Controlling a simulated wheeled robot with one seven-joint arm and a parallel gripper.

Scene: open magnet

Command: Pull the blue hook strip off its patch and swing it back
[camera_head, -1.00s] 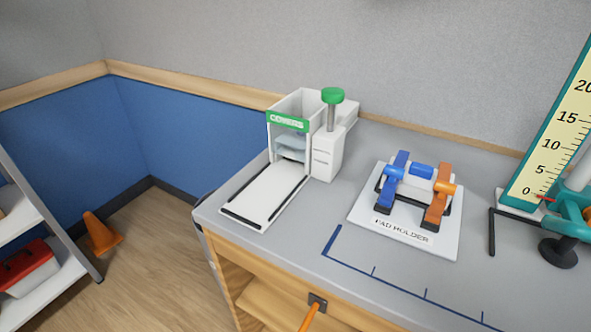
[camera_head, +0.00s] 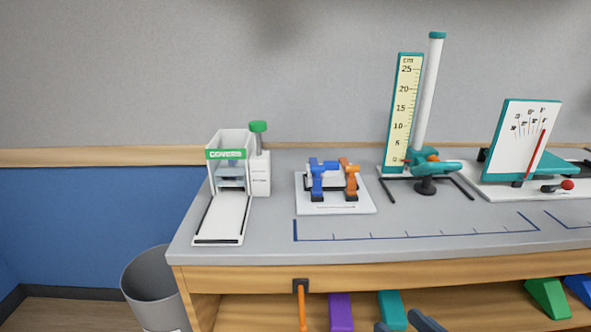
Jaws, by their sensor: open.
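The pad holder (camera_head: 362,207) is a white plate on the grey counter, left of the middle. The blue strip hangs down the front, with a blue piece on top reaching right. The patch under it is too small to make out. My gripper (camera_head: 404,325) shows only as two dark fingertips at the bottom edge, apart and empty, below and right of the holder, well short of it.
A white covers dispenser (camera_head: 229,150) with a green knob stands left of the holder. A teal height gauge (camera_head: 402,115) and a dial board (camera_head: 520,140) stand right. The counter's front edge (camera_head: 400,265) lies between my gripper and the holder. A grey bin (camera_head: 152,285) stands lower left.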

